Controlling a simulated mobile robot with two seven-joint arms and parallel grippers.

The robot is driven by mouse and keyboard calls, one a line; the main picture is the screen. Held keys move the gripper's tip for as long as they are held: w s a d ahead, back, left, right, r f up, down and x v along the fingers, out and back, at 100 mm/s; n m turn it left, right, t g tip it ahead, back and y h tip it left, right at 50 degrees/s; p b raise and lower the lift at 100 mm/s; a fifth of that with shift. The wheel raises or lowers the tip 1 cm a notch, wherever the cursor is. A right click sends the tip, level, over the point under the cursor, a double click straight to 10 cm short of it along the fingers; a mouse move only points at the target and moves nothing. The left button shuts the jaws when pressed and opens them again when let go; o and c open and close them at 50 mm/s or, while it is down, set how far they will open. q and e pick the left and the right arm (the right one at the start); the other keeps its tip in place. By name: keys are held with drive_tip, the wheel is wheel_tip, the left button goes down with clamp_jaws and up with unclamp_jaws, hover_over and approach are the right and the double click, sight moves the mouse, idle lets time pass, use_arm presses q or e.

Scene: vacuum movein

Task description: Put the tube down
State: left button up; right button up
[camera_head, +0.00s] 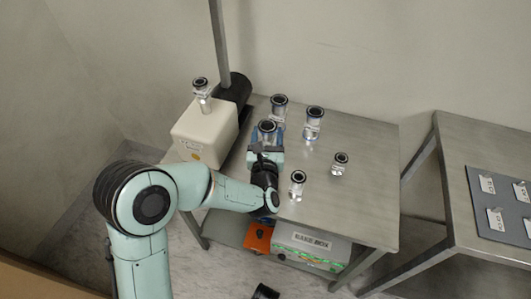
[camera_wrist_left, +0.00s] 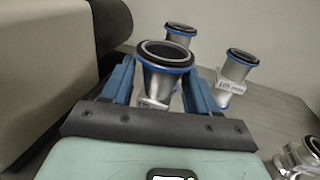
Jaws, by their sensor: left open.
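A metal tube (camera_head: 267,128) with a black and blue flanged rim stands at the left part of the steel table (camera_head: 365,190). It also shows in the left wrist view (camera_wrist_left: 163,80), between the two blue fingers. My left gripper (camera_head: 266,148) is open, with one finger on each side of this tube. A gap shows beside the tube's lower part in the wrist view. The tube's base is partly hidden by the gripper. My right gripper is not seen.
Several similar flanged tubes stand nearby, including one behind (camera_head: 279,104) and one to the right (camera_head: 314,120). A white pump box (camera_head: 203,133) stands close on the left, beside a black cylinder (camera_head: 236,88) and a vertical post.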

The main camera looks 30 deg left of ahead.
use_arm(q)
drive_tip(key=v, duration=0.9)
drive_tip(key=shift+s+d+f, duration=0.1)
